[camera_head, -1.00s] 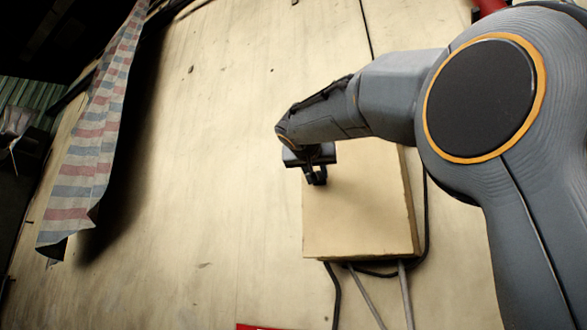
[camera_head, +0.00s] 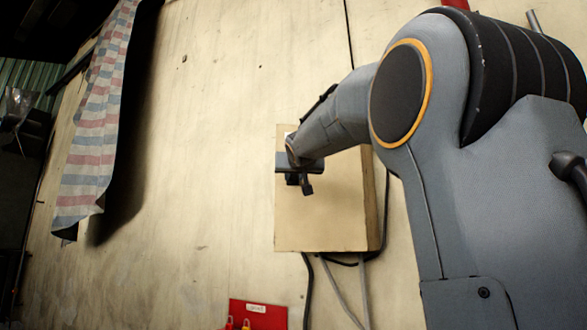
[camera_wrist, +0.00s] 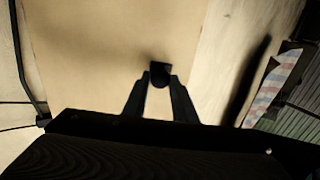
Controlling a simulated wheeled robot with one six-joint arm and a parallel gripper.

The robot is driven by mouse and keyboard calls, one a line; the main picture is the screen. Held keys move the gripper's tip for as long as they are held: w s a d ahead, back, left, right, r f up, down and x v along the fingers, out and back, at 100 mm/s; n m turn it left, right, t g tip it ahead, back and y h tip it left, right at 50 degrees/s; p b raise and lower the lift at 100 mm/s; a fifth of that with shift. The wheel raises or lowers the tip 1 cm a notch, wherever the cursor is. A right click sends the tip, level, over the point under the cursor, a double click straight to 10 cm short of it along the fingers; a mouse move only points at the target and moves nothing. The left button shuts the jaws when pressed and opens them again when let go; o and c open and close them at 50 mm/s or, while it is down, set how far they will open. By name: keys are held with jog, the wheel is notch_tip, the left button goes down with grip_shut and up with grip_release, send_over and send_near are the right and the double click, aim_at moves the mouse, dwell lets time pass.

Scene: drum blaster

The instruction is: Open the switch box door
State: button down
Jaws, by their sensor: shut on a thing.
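The switch box (camera_head: 325,220) is a cream, upright box on the pale wall, in the middle of the head view. Its door (camera_wrist: 95,55) fills much of the wrist view and looks closed. A small dark knob (camera_wrist: 161,72) stands out from the door. My gripper (camera_wrist: 161,80) is shut on the knob, with one finger on each side of it. In the head view, my gripper (camera_head: 300,185) is at the box's upper left front. My arm hides the box's upper right part.
Dark and grey cables (camera_head: 335,285) hang below the box. A red panel (camera_head: 258,313) is on the wall at the lower left of the box. A striped cloth (camera_head: 92,130) hangs at the left. The wall between cloth and box is clear.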

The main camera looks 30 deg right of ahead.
jog(key=shift+s, duration=0.15)
dwell(0.3)
jog(key=c, duration=1.4)
grip_release()
jog(key=shift+c, duration=0.2)
jog(key=b+v, duration=0.3)
jog(key=v, duration=0.4)
jog(key=shift+s, duration=0.4)
jog(key=shift+a, duration=0.1)
